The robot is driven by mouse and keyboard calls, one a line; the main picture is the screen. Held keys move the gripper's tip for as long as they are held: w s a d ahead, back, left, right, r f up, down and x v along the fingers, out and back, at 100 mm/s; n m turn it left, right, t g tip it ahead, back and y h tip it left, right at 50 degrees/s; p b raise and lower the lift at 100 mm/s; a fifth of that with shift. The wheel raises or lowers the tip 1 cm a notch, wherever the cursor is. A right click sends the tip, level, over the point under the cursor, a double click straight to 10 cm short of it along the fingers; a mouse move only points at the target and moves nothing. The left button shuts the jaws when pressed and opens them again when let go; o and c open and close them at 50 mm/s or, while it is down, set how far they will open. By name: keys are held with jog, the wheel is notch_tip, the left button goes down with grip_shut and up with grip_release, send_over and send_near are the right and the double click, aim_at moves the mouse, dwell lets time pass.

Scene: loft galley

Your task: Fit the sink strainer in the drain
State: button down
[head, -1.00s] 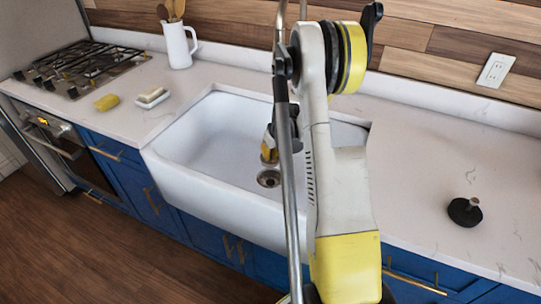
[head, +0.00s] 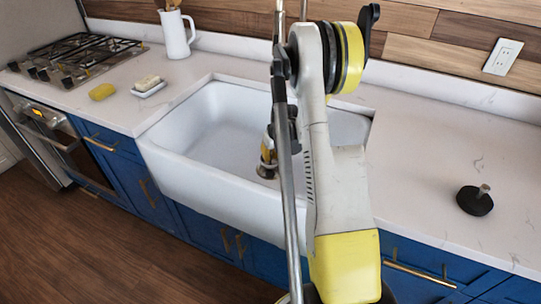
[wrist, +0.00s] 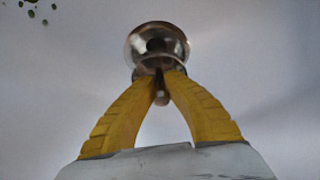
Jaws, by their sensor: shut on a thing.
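My gripper (head: 267,150) is down in the white sink (head: 205,125), partly behind my arm in the head view. In the wrist view my gripper (wrist: 160,74) has its yellow fingers closed together on the metal strainer (wrist: 160,93), whose stem shows between the fingertips. The round metal drain (wrist: 157,35) with its dark middle shows just beyond the fingertips. In the head view the drain (head: 266,172) lies right below the gripper, largely covered. I cannot tell whether the strainer touches the drain or is seated in it.
A black stopper with a stem (head: 475,200) stands on the right counter. A yellow sponge (head: 102,92) and a soap dish (head: 149,89) lie left of the sink. A white jug (head: 176,35) stands behind. Small dark green bits (wrist: 33,8) lie on the sink floor.

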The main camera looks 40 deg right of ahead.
jog(key=shift+f+b, duration=0.3)
jog(key=shift+f, duration=2.75)
jog(key=c, duration=1.5)
grip_release()
jog(key=shift+r, duration=0.1)
jog(key=v, duration=1.1)
jog(key=shift+r, duration=0.4)
jog(key=shift+s, duration=0.1)
